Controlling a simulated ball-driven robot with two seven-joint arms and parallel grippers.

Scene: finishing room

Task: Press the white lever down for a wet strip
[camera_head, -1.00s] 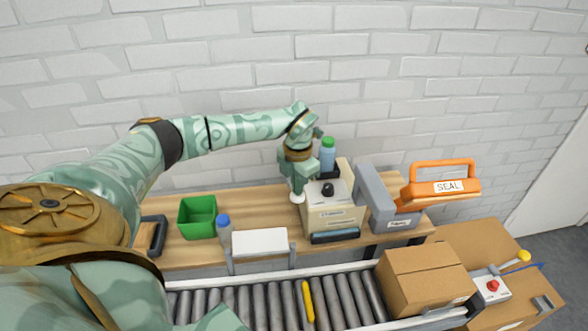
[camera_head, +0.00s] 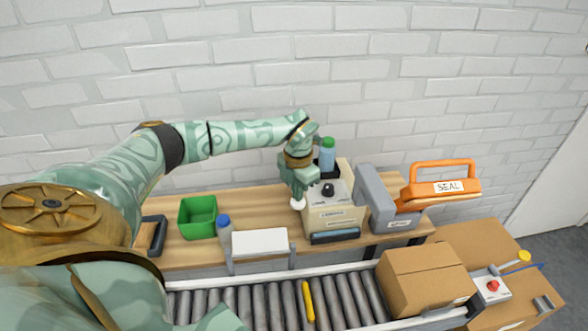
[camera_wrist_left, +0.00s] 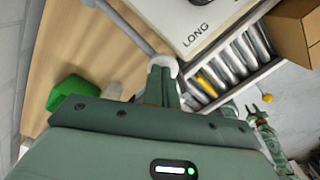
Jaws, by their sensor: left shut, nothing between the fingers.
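The tape dispenser (camera_head: 335,218) is a beige box with a black knob on its grey top and a dark slot at the front. The lever's white knob (camera_head: 297,203) is at its left side; its arm is a grey bar in the wrist view. My left gripper (camera_head: 299,188) is shut and empty, pointing down with its fingertips right at the white knob. In the left wrist view the white knob (camera_wrist_left: 165,63) shows just past the fingertips (camera_wrist_left: 162,82) and appears to touch them. My right gripper seems to show small at the right of that view (camera_wrist_left: 258,112).
The roller conveyor (camera_head: 262,302) and a carton (camera_head: 424,278) are in front.

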